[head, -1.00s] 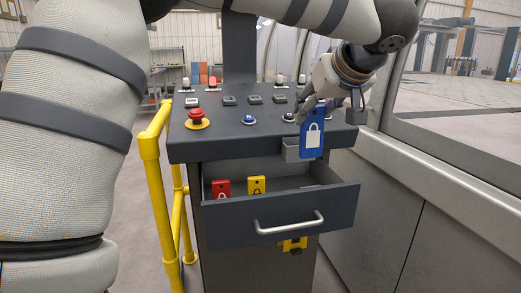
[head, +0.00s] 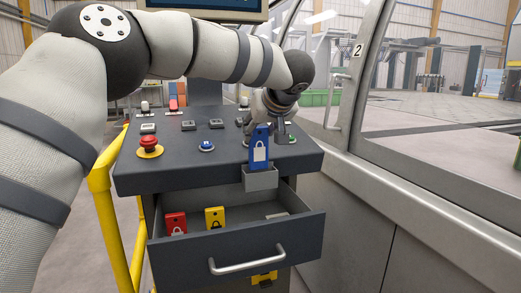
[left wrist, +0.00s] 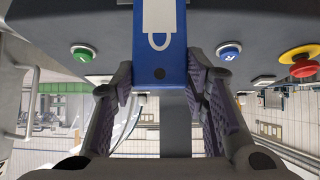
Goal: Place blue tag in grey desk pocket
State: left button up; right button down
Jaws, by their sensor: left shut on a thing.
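The blue tag (head: 260,152) with a white padlock mark hangs upright from my left gripper (head: 264,127), which is shut on its upper end. The grey pocket (head: 261,181) is on the front edge of the desk. The tag's lower end is at the pocket's mouth and seems to dip behind its front wall; how deep is hidden. In the left wrist view the tag (left wrist: 160,40) is between the two fingers (left wrist: 160,74), and the pocket cannot be made out. My right gripper is not in view.
The desk top (head: 180,175) carries a red emergency button (head: 149,143), a blue button (head: 206,146) and a green one (head: 291,139). Below, an open drawer (head: 235,248) holds a red tag (head: 175,222) and a yellow tag (head: 215,217). A yellow rail (head: 107,220) stands at left.

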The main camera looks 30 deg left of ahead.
aim_at(263, 146)
pick_arm(q)
jog(key=f, duration=0.1)
jog(key=w+f, duration=0.1)
jog(key=f, duration=0.3)
jog(key=shift+w+a+f+b, duration=0.1)
jog(key=shift+w+a+b, duration=0.2)
jog(key=shift+w+b, duration=0.1)
jog(key=shift+s, duration=0.15)
jog(key=shift+c, duration=0.5)
jog(key=o, duration=1.2)
jog(key=shift+o, duration=0.2)
jog(key=v, duration=1.2)
jog(key=shift+p, duration=0.35)
